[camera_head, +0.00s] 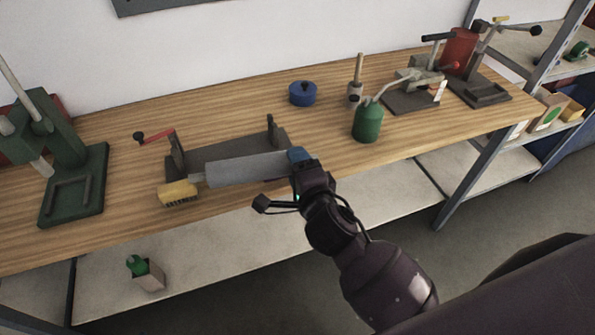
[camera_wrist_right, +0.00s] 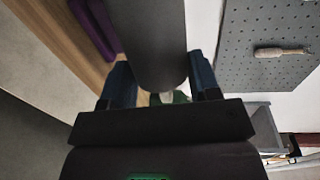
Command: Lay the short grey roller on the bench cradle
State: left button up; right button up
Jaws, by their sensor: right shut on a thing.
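The short grey roller (camera_head: 245,169) is a light grey cylinder with a thin shaft at its left end. It lies roughly level across the front of the bench cradle (camera_head: 222,150), a dark base with upright ends and a red-handled crank. I cannot tell whether roller and cradle touch. My right gripper (camera_head: 299,156) is shut on the roller's right end. In the right wrist view the roller (camera_wrist_right: 148,40) runs away between the blue fingers (camera_wrist_right: 160,92). The roller hides the cradle's front side. My left gripper is not in view.
A yellow block (camera_head: 179,194) sits near the roller's left end at the bench's front edge. A green press (camera_head: 75,180) stands left. A blue pot (camera_head: 302,94), a green can (camera_head: 367,122) and grey machines (camera_head: 415,85) stand right. Bare bench (camera_head: 215,105) lies behind the cradle.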

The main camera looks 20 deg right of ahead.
jog(key=shift+f, duration=0.7)
jog(key=shift+f+b, duration=0.3)
jog(key=shift+b, duration=0.05)
jog(key=shift+f, duration=0.3)
jog(key=shift+b, duration=0.35)
jog(key=o, duration=1.2)
